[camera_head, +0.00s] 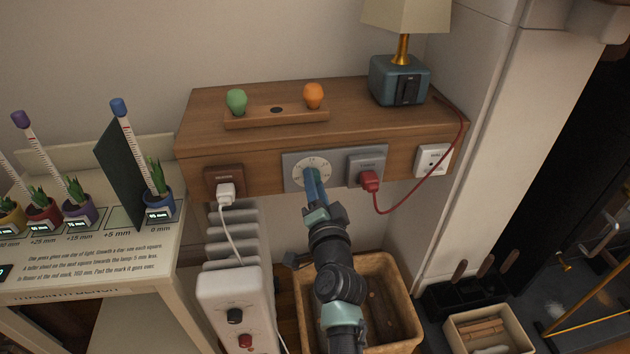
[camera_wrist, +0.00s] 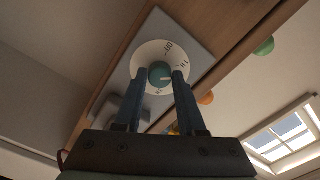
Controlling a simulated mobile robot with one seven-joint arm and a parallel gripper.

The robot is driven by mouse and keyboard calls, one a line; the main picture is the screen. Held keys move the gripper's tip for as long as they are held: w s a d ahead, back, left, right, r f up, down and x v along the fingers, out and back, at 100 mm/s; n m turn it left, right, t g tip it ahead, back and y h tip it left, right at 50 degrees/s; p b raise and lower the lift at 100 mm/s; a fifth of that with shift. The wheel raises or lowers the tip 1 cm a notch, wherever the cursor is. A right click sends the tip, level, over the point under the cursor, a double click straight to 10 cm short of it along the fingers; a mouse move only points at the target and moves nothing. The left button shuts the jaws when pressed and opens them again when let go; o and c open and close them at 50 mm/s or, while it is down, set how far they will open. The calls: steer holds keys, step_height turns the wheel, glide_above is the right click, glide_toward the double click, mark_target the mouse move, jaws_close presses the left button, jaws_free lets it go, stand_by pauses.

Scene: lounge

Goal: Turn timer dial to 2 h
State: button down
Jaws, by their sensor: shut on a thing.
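The timer panel (camera_head: 290,172) is a grey plate on the front of the wooden shelf, with a round white dial face (camera_head: 313,162). My gripper (camera_head: 314,174) reaches up from below to the dial. In the wrist view my gripper (camera_wrist: 161,82) has one finger on each side of the knob and is shut on it. In the head view the fingers hide the knob.
A white plug (camera_head: 226,191) sits left of the panel and a red plug (camera_head: 370,181) close on its right, with a red cord hanging. A white heater (camera_head: 235,300) stands below left. A basket (camera_head: 395,300) lies below my arm. A lamp (camera_head: 400,80) stands on the shelf.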

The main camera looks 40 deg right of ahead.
steer(key=shift+m+p, duration=0.85)
steer(key=shift+m, duration=3.05)
steer(key=c, duration=0.5)
jaws_free()
steer(key=p+v, duration=0.4)
steer(key=v, duration=0.9)
